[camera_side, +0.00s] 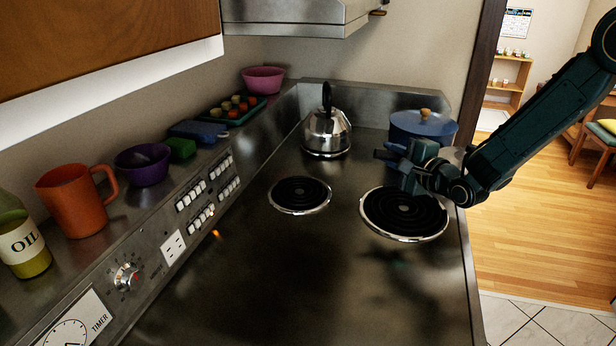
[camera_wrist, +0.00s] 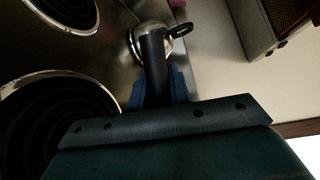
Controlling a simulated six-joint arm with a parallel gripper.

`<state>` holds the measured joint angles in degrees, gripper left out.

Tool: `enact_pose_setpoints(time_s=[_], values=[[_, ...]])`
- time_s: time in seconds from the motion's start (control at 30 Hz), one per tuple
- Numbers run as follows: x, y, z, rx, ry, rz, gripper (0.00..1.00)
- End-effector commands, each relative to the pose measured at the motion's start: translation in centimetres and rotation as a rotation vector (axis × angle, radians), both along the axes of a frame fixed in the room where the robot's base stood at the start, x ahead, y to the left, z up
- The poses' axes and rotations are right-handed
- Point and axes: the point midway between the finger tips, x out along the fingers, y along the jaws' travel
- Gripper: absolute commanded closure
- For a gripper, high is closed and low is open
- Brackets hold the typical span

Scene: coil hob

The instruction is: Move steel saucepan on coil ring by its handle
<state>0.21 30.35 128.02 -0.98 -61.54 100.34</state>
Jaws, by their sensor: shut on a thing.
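My gripper (camera_side: 402,163) is shut on a dark bar-like handle, over the back edge of the right coil ring (camera_side: 376,230). The handle's end (camera_side: 383,154) sticks out to the left of the jaws. In the wrist view the black handle (camera_wrist: 154,62) points up the picture, away from my gripper (camera_wrist: 160,98). A pale steel patch (camera_side: 452,155) behind my wrist may be the saucepan's body; most of it is hidden. I cannot tell whether the saucepan touches the hob. The coil ring also shows in the wrist view (camera_wrist: 45,75).
A blue lidded pot (camera_side: 430,127) stands close behind my gripper. A steel kettle (camera_side: 327,138) stands at the back left. The left coil ring (camera_side: 300,194) is empty. The front hob is clear. A ledge at left holds an orange jug (camera_side: 70,202), bowls and an oil bottle.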

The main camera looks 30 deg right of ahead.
Motion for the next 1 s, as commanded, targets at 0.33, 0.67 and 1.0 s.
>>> enact_pose_setpoints(time_s=[0.33, 0.67, 1.0], values=[[0.1, -0.1, 0.4, -0.004, -0.006, -0.005, 1.00], [0.1, -0.2, 0.4, -0.005, -0.005, -0.006, 1.00], [0.2, -1.9, 0.0, -0.004, 0.009, -0.012, 1.00]])
